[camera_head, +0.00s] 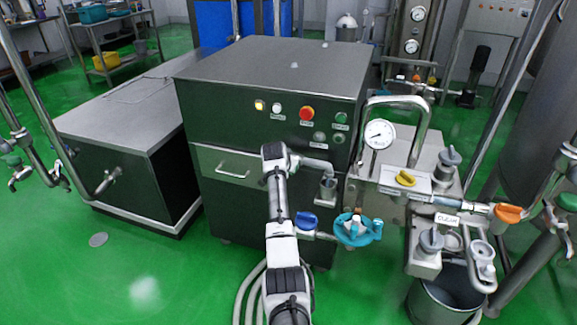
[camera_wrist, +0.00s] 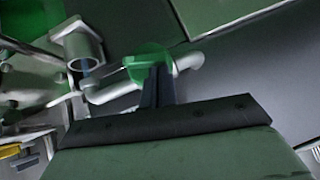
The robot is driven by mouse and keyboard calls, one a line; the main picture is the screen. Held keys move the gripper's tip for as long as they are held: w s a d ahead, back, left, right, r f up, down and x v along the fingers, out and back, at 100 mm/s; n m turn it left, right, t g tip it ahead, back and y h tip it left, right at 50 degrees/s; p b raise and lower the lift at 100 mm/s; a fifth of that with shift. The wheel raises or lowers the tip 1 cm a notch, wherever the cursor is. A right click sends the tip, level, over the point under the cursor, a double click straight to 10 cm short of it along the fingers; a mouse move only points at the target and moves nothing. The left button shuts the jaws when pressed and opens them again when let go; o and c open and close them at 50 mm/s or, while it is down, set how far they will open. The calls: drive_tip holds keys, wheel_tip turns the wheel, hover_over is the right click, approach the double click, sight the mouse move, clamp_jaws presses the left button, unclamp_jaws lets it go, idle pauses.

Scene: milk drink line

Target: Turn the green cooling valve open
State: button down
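The green valve (camera_wrist: 148,60) shows in the wrist view as a rounded green handle on a light grey pipe, just beyond my fingertips. My gripper (camera_wrist: 158,70) has its two dark fingers close together, overlapping the handle's lower right part. Whether the fingertips touch the handle or have part of it between them, I cannot tell. In the head view my arm rises from the bottom middle towards the dark cabinet front. It hides the gripper and the green valve there.
A grey cup-like fitting (camera_wrist: 82,50) stands left of the valve. In the head view a blue-handled valve (camera_head: 306,221) and a teal fitting (camera_head: 357,229) lie right of my arm. The cabinet (camera_head: 270,80) stands behind. Green floor (camera_head: 180,270) is open at left.

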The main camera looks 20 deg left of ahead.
drive_tip(key=shift+a+f+n+h+b, duration=0.2)
drive_tip(key=shift+a+n+h+b, duration=0.1)
drive_tip(key=shift+a+h+b, duration=0.15)
idle(0.6)
